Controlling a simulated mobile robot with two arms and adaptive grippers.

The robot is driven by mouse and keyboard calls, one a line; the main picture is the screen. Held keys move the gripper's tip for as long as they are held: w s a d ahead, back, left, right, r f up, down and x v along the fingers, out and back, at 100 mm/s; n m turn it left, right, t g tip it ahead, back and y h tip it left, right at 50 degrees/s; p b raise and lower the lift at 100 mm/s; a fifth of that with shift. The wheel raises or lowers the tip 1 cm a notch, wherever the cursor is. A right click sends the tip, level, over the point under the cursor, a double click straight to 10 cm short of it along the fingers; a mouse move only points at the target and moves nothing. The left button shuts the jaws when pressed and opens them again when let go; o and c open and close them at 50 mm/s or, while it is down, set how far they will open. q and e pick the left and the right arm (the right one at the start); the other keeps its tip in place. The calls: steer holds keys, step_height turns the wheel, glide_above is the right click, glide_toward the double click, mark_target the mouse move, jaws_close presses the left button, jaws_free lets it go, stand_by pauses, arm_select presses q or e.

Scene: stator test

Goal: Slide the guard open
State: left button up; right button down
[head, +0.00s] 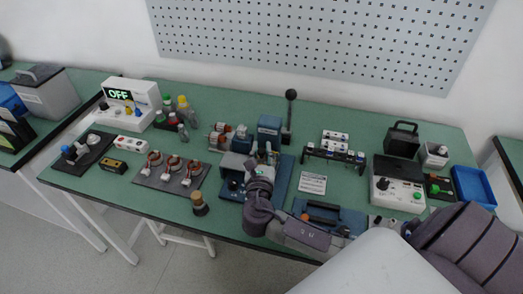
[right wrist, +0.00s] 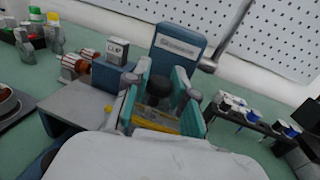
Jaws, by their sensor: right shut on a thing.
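The blue test machine (head: 269,130) stands at the middle of the bench, on a blue base plate (head: 284,178). My right gripper (head: 264,151) reaches over its front; its fingers also show in the right wrist view (right wrist: 160,94). The fingers stand on both sides of a dark round knob (right wrist: 159,86), which I take for the guard's handle, and are shut on it. A yellow strip (right wrist: 152,124) lies just below the knob. Most of the guard is hidden by my gripper, and I cannot tell how far it is open. My left gripper is not in view.
A grey block (right wrist: 88,104) and copper-wound parts (head: 220,136) are left of the machine. A lever with a black ball (head: 291,95) rises behind it. A rack (head: 334,157) and a white card (head: 312,183) are to the right.

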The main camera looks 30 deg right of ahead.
steer(key=shift+w+a, duration=0.1)
steer(key=w+a, duration=0.2)
steer(key=w, duration=0.1)
steer(key=w+a, duration=0.3)
steer(key=shift+w+a, duration=0.25)
steer(key=shift+a, duration=0.05)
steer(key=shift+s+r, duration=0.1)
steer(key=c, duration=1.3)
jaws_free()
steer(key=o, duration=0.4)
steer(key=shift+w+a, duration=0.1)
steer(key=shift+w, duration=0.1)
steer(key=shift+c, duration=0.2)
steer(key=shift+s, duration=0.1)
